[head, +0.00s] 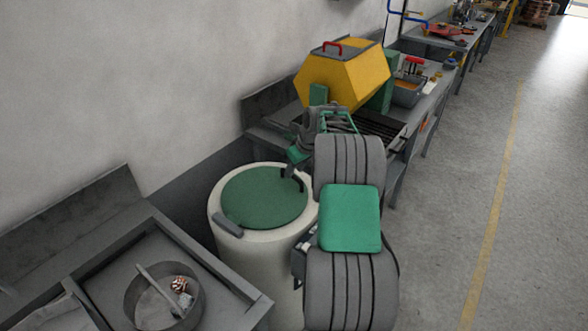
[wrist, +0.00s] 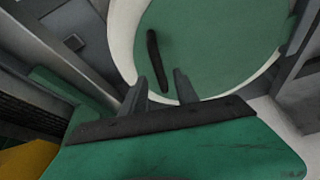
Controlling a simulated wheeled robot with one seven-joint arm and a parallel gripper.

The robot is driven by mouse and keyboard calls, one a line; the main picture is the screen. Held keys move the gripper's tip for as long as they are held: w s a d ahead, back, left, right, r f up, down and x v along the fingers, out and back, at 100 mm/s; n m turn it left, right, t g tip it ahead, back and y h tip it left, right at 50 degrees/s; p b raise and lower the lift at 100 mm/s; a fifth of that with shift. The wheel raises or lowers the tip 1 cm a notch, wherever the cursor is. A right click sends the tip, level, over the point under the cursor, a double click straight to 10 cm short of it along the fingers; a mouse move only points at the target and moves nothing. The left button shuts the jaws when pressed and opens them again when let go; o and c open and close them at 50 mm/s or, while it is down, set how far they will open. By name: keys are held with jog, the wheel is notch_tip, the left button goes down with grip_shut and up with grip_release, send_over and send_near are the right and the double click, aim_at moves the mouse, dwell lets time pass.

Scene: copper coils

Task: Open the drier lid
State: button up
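The drier (head: 232,247) is a cream-white round drum with a closed green lid (head: 255,203). A black handle (head: 293,179) stands at the lid's far right edge, and a grey hinge block (head: 227,226) is at the near left rim. My gripper (head: 297,163) is above the handle's edge of the lid. In the wrist view my gripper (wrist: 161,76) has its two fingers apart with nothing gripped. The handle (wrist: 154,52) shows there ahead of the fingers, its lower end between them in the picture. I cannot tell the remaining depth. The lid (wrist: 215,42) lies behind it.
A yellow tumbler (head: 345,78) with a red handle stands on a bench behind my arm. A grey bench (head: 215,262) with a round pan (head: 137,290) is at the near left. The wall is close behind the drier. Open floor (head: 450,200) lies to the right.

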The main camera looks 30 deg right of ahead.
jog(key=shift+x, duration=0.85)
jog(key=shift+c, duration=0.3)
jog(key=shift+w, duration=0.1)
grip_shut()
jog(key=shift+r, duration=0.1)
